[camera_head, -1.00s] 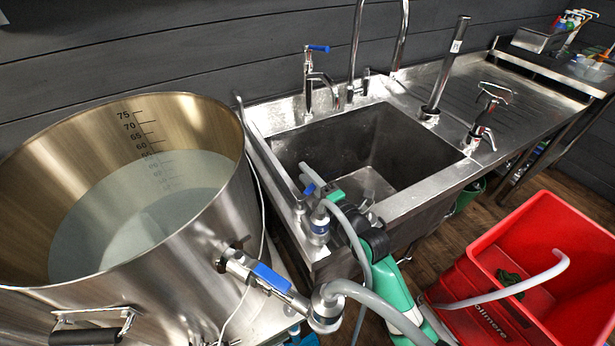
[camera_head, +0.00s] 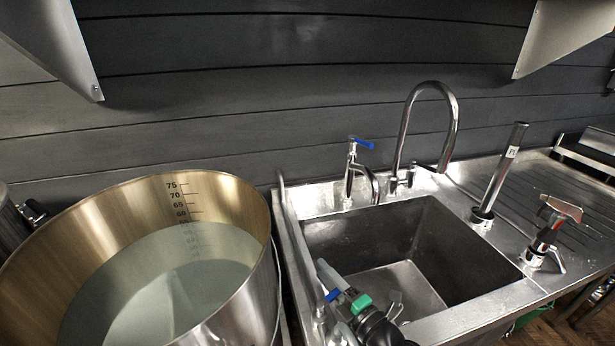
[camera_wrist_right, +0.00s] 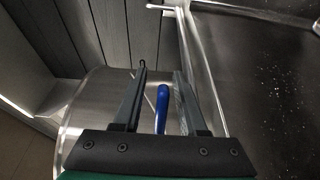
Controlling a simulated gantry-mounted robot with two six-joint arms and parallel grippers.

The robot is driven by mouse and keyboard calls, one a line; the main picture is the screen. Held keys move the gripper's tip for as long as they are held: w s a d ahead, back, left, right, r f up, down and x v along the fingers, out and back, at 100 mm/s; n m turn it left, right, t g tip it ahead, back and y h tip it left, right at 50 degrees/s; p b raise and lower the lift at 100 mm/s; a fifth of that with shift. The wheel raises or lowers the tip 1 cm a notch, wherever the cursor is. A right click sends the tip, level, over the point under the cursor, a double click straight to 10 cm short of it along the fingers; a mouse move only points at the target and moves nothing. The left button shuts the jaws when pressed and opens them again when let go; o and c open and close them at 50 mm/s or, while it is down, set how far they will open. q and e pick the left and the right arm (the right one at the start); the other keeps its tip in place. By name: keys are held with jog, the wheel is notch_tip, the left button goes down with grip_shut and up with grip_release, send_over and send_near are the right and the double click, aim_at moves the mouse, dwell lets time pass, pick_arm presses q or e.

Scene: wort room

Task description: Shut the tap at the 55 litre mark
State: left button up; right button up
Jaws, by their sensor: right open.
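The steel kettle (camera_head: 262,292) stands at the left with its litre scale inside the far wall. Its pale water surface (camera_head: 150,275) lies close to the 55 mark (camera_head: 184,222); the lower marks show through the water. A small blue tap lever (camera_head: 332,296) is at the sink's left rim. My right gripper (camera_head: 327,272) is there, partly cut off by the bottom edge. In the right wrist view, its open fingers (camera_wrist_right: 160,72) stand either side of the blue lever (camera_wrist_right: 162,108), with a gap visible. The tap body is mostly hidden. My left gripper is out of view.
The steel sink (camera_head: 462,262) is right of the kettle. A blue-handled faucet (camera_head: 362,143), a tall curved spout (camera_head: 455,115) and an upright steel tube (camera_head: 500,170) rise around its rim. Another tap (camera_head: 548,230) stands at the right. Brackets hang above.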

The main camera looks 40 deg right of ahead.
jog(key=s+a, duration=0.1)
jog(key=s, duration=1.1)
jog(key=w+a+r+n+t+y+p, duration=0.1)
jog(key=r+p, duration=0.4)
jog(key=r, duration=0.5)
jog(key=w+a+r+n+t+y+p, duration=0.1)
jog(key=a+r+p, duration=0.3)
jog(key=r, duration=0.6)
jog(key=w+a+r+n+t+y+p, duration=0.1)
jog(key=w+a+r+p, duration=0.1)
jog(key=r+p, duration=0.4)
notch_tip(320, 180, up, 4)
jog(key=shift+w+a+r+n+p, duration=0.15)
jog(key=shift+w+a+n+p, duration=0.2)
jog(key=shift+w+n+p, duration=0.05)
jog(key=shift+c, duration=0.2)
